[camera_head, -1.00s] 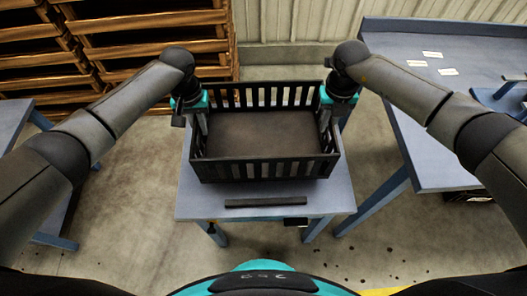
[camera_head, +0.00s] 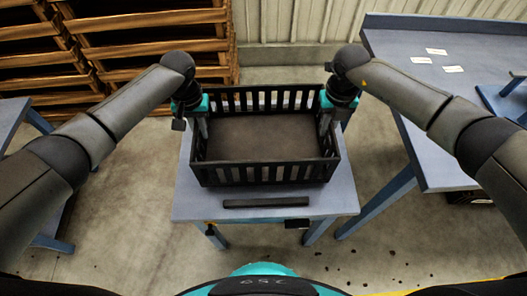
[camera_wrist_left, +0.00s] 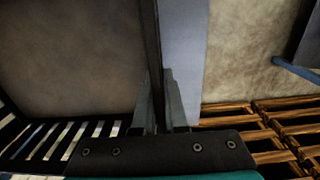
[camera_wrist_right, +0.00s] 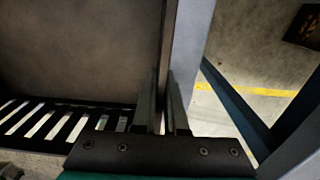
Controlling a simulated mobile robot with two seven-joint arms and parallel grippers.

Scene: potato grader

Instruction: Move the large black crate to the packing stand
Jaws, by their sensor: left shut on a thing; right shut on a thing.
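The large black crate (camera_head: 265,176) has slatted walls and looks empty. It is over a small blue-grey stand (camera_head: 190,206) in the middle of the head view; I cannot tell whether it touches the top. My left gripper (camera_head: 200,128) is shut on the crate's left wall, which runs between its fingers in the left wrist view (camera_wrist_left: 158,100). My right gripper (camera_head: 327,122) is shut on the right wall, which also shows between its fingers in the right wrist view (camera_wrist_right: 164,100). Nothing in the frames labels a packing stand.
A dark bar (camera_head: 266,202) lies at the stand's front edge. A larger blue table (camera_head: 455,165) with white labels (camera_head: 436,51) stands at right. Another blue table (camera_head: 12,118) is at far left. Wooden pallets (camera_head: 150,45) are stacked behind on the left.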

